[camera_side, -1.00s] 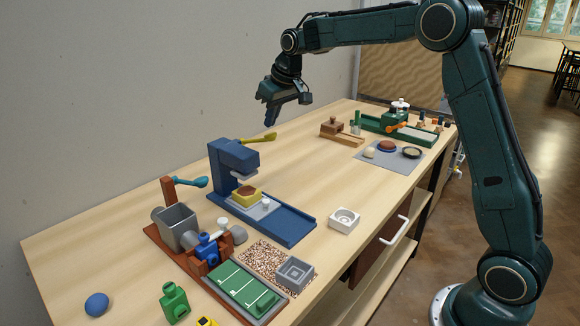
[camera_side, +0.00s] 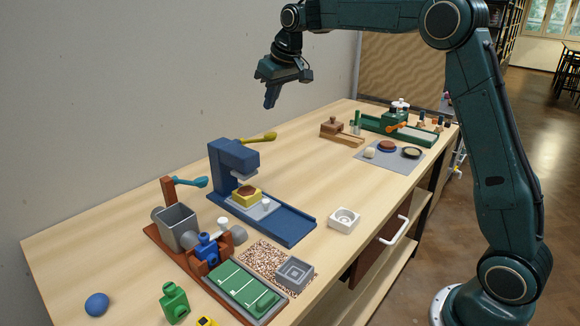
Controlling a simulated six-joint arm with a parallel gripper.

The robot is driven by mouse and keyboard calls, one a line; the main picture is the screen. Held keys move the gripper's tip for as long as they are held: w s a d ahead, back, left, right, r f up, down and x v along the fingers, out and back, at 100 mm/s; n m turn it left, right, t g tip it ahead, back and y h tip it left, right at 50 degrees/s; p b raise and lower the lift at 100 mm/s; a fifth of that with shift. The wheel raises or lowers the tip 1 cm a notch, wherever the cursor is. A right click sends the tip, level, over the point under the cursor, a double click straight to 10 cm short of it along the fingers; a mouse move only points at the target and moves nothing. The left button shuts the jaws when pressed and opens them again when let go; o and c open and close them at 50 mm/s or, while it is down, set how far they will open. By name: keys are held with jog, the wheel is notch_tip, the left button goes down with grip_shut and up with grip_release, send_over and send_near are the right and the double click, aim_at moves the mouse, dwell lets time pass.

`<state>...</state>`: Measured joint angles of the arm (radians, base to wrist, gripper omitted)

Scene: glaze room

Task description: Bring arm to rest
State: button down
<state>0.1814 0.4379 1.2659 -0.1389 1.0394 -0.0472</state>
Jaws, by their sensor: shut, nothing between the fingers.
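My gripper (camera_side: 270,98) is shut and empty. It hangs pointing down, high above the wooden table (camera_side: 120,235), over the area behind the blue press. My dark green arm reaches to it from the right side of the view. The gripper touches nothing.
A blue press (camera_side: 235,165) with a yellow block (camera_side: 246,195) stands mid-table. A white block (camera_side: 344,220) sits near the edge; a green fixture (camera_side: 395,124) stands farther back.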

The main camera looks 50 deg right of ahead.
jog(key=shift+s+a+r, duration=0.2)
jog(key=shift+s+r, duration=0.05)
jog(key=shift+s, duration=0.15)
jog(key=s+a+r, duration=0.2)
jog(key=s+a, duration=0.1)
jog(key=s, duration=0.6)
jog(key=s+a+r, duration=0.2)
jog(key=s+a, duration=0.1)
jog(key=s, duration=0.6)
jog(key=s+a+f, duration=0.1)
jog(key=s+f, duration=0.3)
jog(key=s, duration=0.6)
jog(key=s+f+t, duration=0.1)
jog(key=s+f, duration=0.3)
jog(key=s, duration=0.6)
jog(key=shift+a+f, duration=0.2)
jog(key=shift+a, duration=0.15)
